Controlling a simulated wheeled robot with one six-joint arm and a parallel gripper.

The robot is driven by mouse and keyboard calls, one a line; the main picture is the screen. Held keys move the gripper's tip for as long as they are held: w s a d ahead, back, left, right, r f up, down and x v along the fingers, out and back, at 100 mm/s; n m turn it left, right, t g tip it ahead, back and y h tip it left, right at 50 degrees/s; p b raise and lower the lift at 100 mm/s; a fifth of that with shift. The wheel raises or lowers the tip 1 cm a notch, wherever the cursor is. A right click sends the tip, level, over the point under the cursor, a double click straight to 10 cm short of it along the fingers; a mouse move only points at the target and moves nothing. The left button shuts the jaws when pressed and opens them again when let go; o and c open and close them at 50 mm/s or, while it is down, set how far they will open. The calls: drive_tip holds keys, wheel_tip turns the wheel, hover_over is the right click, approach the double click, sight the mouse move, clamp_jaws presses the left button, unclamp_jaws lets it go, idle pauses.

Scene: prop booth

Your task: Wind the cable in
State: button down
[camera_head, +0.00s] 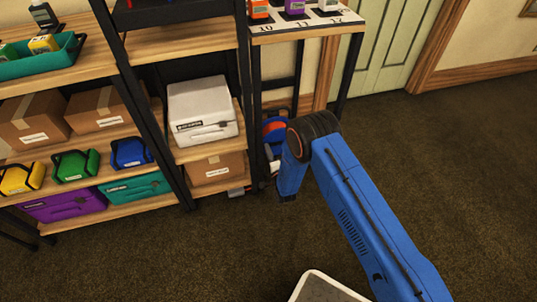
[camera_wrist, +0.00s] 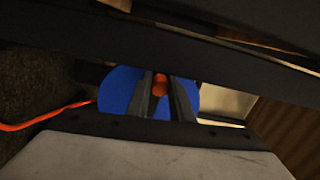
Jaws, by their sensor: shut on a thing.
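A cable reel with a round blue side (camera_wrist: 118,90) is in the middle of the wrist view. Its small orange knob (camera_wrist: 160,90) sits between the two dark fingers of my gripper (camera_wrist: 161,80), which is shut on it. An orange cable (camera_wrist: 50,118) runs from the reel's left side to the left edge of the wrist view. In the head view the reel (camera_head: 274,127) shows partly beside the shelf, low under the small numbered table. My blue arm hides part of it, and my fingers are not visible there.
A dark bar (camera_wrist: 80,40) crosses above the reel in the wrist view. Shelving with a white case (camera_head: 203,108) and a cardboard box (camera_head: 215,170) stands left of my arm. The numbered table (camera_head: 305,22) is above the reel. Dark carpet (camera_head: 430,150) is clear at right.

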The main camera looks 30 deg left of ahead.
drive_tip(key=shift+w+d+r+m, duration=0.15)
drive_tip(key=shift+r+m, duration=0.45)
drive_tip(key=shift+m, duration=0.4)
drive_tip(key=shift+w+d+r+m, duration=0.1)
drive_tip(key=shift+r+m, duration=0.45)
drive_tip(key=shift+m, duration=0.45)
drive_tip(key=c, duration=1.6)
unclamp_jaws()
drive_tip(key=shift+o, duration=0.2)
drive_tip(key=v, duration=1.7)
drive_tip(key=shift+d, duration=0.2)
drive_tip(key=shift+s, duration=0.1)
